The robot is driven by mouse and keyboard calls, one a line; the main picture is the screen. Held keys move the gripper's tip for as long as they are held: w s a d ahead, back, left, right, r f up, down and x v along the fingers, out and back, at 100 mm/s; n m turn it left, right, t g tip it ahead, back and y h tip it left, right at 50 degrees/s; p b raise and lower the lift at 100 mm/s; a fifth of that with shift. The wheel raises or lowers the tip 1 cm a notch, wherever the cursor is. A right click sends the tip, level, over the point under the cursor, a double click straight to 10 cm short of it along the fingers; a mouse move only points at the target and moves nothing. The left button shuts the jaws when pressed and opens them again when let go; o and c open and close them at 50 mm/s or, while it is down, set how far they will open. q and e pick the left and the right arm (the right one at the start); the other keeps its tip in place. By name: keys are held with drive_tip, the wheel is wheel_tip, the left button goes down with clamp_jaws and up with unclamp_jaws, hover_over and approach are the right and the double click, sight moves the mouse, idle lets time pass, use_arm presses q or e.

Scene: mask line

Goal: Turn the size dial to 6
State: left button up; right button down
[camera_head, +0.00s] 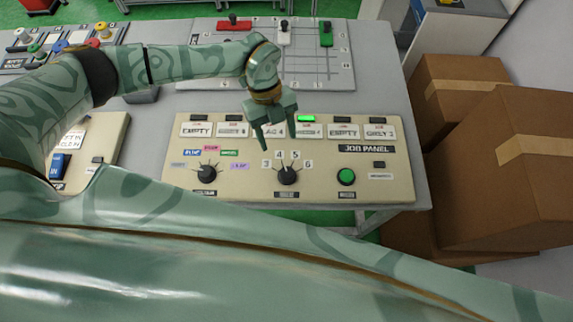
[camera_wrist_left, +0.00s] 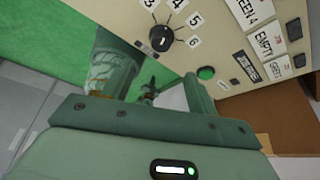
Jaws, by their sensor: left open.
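The size dial (camera_head: 287,175) is a black round knob on the beige job panel (camera_head: 235,192), with number labels 3, 4, 5 and 6 in an arc around its upper side. It also shows in the left wrist view (camera_wrist_left: 162,39). I cannot tell surely which number its pointer faces. My left gripper (camera_head: 277,141) is open and empty above the panel, beyond the dial, with its fingers pointing down over the row of labelled plates. It is apart from the dial. My right gripper is not in view.
Left of the size dial is another black dial (camera_head: 206,174) with coloured labels; right of it is a green button (camera_head: 346,176). One lamp (camera_head: 307,118) glows green. Behind lies a grey board (camera_head: 335,70) with sliders. Cardboard boxes (camera_head: 535,170) stand at the right.

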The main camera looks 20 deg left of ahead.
use_arm(q)
drive_tip(key=b+x, duration=0.1)
drive_tip(key=x, duration=1.1)
drive_tip(key=shift+c, duration=0.3)
drive_tip(key=c, duration=0.9)
